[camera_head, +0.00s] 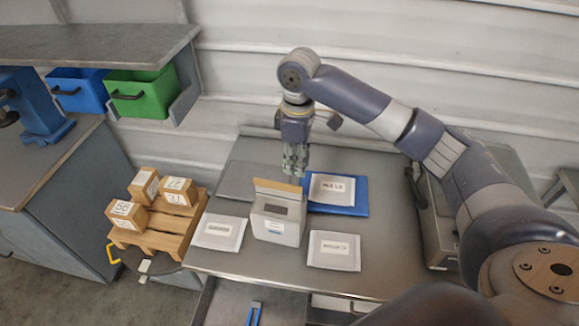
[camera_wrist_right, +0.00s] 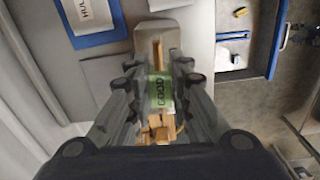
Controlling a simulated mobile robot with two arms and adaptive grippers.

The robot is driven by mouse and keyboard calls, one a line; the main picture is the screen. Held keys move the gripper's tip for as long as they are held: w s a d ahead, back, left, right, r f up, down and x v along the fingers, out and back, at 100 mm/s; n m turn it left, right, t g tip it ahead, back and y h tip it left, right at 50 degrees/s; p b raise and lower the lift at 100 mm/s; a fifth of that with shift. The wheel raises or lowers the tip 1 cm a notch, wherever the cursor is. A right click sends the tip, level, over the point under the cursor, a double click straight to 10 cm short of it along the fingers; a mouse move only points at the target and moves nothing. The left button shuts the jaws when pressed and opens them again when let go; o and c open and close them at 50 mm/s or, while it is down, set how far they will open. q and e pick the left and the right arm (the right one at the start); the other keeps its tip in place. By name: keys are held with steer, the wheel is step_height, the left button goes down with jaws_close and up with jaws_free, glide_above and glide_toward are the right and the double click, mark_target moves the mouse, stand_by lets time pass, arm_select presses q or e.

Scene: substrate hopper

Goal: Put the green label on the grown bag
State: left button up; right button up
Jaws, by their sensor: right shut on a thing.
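My right gripper (camera_head: 295,165) points down above the bench, just behind a white box (camera_head: 276,226) with a raised tan flap. In the right wrist view the green label (camera_wrist_right: 159,91), reading GOOD, sits between the fingers of the right gripper (camera_wrist_right: 158,105), which are shut on it. The label cannot be made out in the head view. Several white packets lie flat on the bench: one at left (camera_head: 219,232), one at right (camera_head: 334,250), one on a blue tray (camera_head: 362,197). I cannot tell which thing is the grown bag. My left gripper is not in view.
A small pallet (camera_head: 155,238) carrying several marked wooden blocks stands left of the grey bench (camera_head: 285,277). A blue bin (camera_head: 75,91) and a green bin (camera_head: 142,97) sit under a shelf (camera_head: 95,45) at upper left. The bench front between the packets is bare.

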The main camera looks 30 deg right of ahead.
mark_target(298, 188)
steer(key=shift+d+r, duration=0.35)
steer(key=shift+r, duration=0.2)
steer(key=shift+a+f, duration=0.25)
steer(key=shift+f, duration=0.9)
step_height(298, 188, down, 2)
steer(key=shift+d+f, duration=0.15)
steer(key=shift+w+f, duration=0.1)
steer(key=shift+f, duration=1.95)
steer(key=o, duration=0.8)
steer(key=shift+c, duration=0.2)
